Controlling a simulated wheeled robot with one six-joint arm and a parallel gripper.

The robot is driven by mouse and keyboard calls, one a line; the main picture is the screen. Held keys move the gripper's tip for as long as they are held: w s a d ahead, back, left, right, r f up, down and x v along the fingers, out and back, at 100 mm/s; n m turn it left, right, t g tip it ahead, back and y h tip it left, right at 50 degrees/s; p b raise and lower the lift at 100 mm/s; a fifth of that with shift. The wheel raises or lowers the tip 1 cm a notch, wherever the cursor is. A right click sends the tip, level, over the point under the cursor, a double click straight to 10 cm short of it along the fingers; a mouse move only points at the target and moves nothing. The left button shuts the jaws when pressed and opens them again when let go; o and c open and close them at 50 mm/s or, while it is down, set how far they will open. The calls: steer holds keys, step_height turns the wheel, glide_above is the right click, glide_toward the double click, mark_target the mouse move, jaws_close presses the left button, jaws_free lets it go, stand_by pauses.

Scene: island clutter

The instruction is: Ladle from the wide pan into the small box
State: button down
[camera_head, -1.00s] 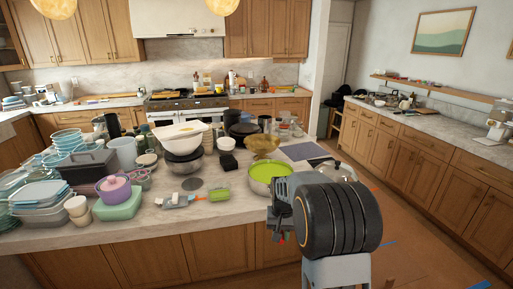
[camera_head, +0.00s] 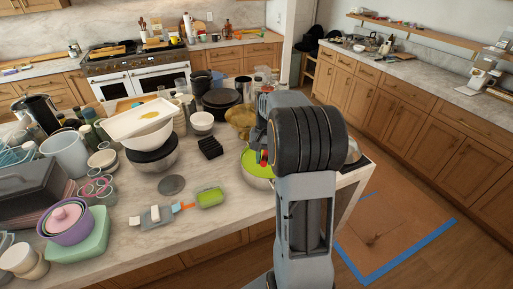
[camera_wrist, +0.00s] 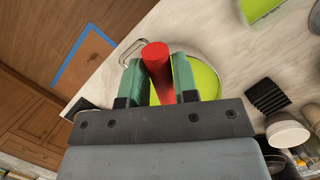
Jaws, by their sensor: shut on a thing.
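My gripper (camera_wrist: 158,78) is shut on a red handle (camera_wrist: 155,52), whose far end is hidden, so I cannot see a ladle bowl. The red of the handle also shows beside my arm in the head view (camera_head: 264,157). The wide pan (camera_head: 251,165) with a lime-green inside is partly hidden behind my arm. In the wrist view the pan (camera_wrist: 207,80) lies behind and below the fingers. A small lime-green box (camera_head: 210,197) sits on the island left of the pan; its edge shows at the top of the wrist view (camera_wrist: 262,8).
A black slatted block (camera_head: 210,148) and a white bowl (camera_head: 202,122) stand left of the pan. An amber bowl (camera_head: 240,119) is behind it. A grey round lid (camera_head: 171,185) and a spatula (camera_head: 180,207) lie near the small box. The front counter edge is mostly clear.

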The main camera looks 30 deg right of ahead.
steer(key=shift+a+r, duration=0.15)
stand_by(0.3)
steer(key=shift+s+f+b, duration=0.15)
steer(key=shift+f+b, duration=0.3)
steer(key=shift+f, duration=0.2)
step_height(320, 180, down, 10)
steer(key=b, duration=0.5)
steer(key=shift+r+b, duration=0.2)
steer(key=shift+b, duration=0.2)
steer(key=shift+r, duration=0.1)
stand_by(1.3)
steer(key=shift+r+p, duration=0.55)
steer(key=shift+p, duration=0.15)
stand_by(0.7)
